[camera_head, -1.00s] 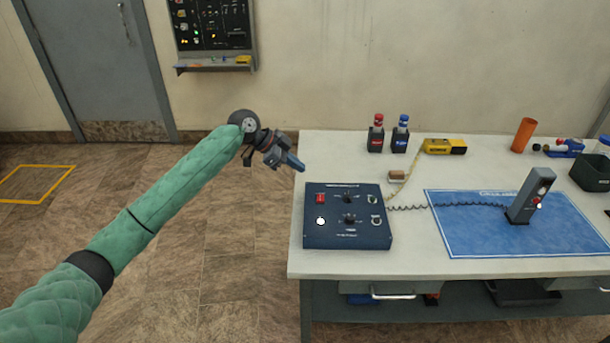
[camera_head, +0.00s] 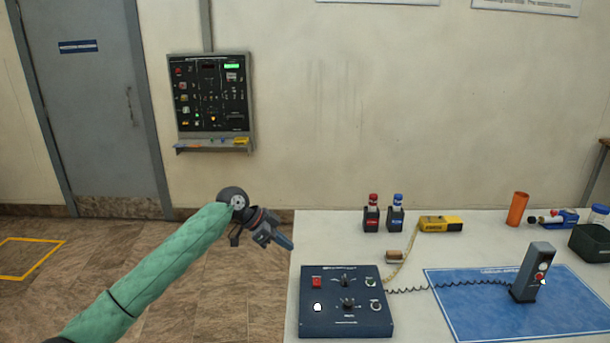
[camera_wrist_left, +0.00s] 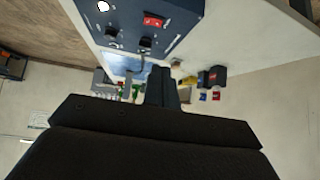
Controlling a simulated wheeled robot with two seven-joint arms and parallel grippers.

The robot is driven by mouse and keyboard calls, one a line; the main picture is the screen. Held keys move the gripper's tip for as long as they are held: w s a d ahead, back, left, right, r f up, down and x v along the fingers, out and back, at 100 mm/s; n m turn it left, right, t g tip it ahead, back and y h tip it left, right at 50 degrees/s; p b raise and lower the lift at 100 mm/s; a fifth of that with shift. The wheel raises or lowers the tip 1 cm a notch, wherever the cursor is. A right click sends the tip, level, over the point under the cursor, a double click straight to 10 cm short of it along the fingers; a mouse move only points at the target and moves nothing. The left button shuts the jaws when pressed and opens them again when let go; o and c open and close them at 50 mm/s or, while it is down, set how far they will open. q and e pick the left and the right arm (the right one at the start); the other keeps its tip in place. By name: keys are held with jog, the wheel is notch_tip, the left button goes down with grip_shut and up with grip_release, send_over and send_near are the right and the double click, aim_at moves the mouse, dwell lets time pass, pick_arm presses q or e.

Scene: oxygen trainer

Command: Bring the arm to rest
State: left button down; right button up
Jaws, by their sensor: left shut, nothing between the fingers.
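My left gripper (camera_head: 283,242) is shut and empty, at the end of my green-sleeved left arm. It is in the air near the left edge of the table, above and left of the dark blue control box (camera_head: 346,301). In the left wrist view the closed fingers (camera_wrist_left: 161,88) stick up over the dark gripper body, with the control box (camera_wrist_left: 140,22) beyond them at the top. The gripper touches nothing that I can see. My right gripper is not in view.
The white table (camera_head: 415,262) holds a blue mat (camera_head: 480,318) with an upright grey handset (camera_head: 532,272), a yellow tape measure (camera_head: 440,223), red-capped (camera_head: 372,213) and blue-capped (camera_head: 396,213) bottles and an orange cylinder (camera_head: 517,208). A wall panel (camera_head: 211,95) hangs behind. Floor left of the table is clear.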

pick_arm(q)
jog(key=w+a+r+n+t+y, duration=0.3)
jog(key=a+r+n+t+y, duration=0.1)
jog(key=r+n+t, duration=0.15)
jog(key=s+a+f+n+y, duration=0.2)
jog(key=s+a+f+n, duration=0.15)
jog(key=s+f, duration=0.9)
jog(key=s+a+f+n+y, duration=0.2)
jog(key=s+f+n, duration=0.2)
jog(key=s+f, duration=0.85)
jog(key=s+f+g, duration=0.1)
jog(key=s+f, duration=0.5)
jog(key=s, duration=0.3)
jog(key=s+f+n+g, duration=0.1)
jog(key=s+f+g, duration=0.1)
jog(key=s+f, duration=0.5)
jog(key=s+d+f+g, duration=0.1)
jog(key=s+f+g, duration=0.1)
jog(key=s+f, duration=0.5)
jog(key=s, duration=0.6)
jog(key=shift+s+f+n, duration=0.2)
jog(key=shift+n, duration=0.1)
jog(key=shift+d, duration=0.1)
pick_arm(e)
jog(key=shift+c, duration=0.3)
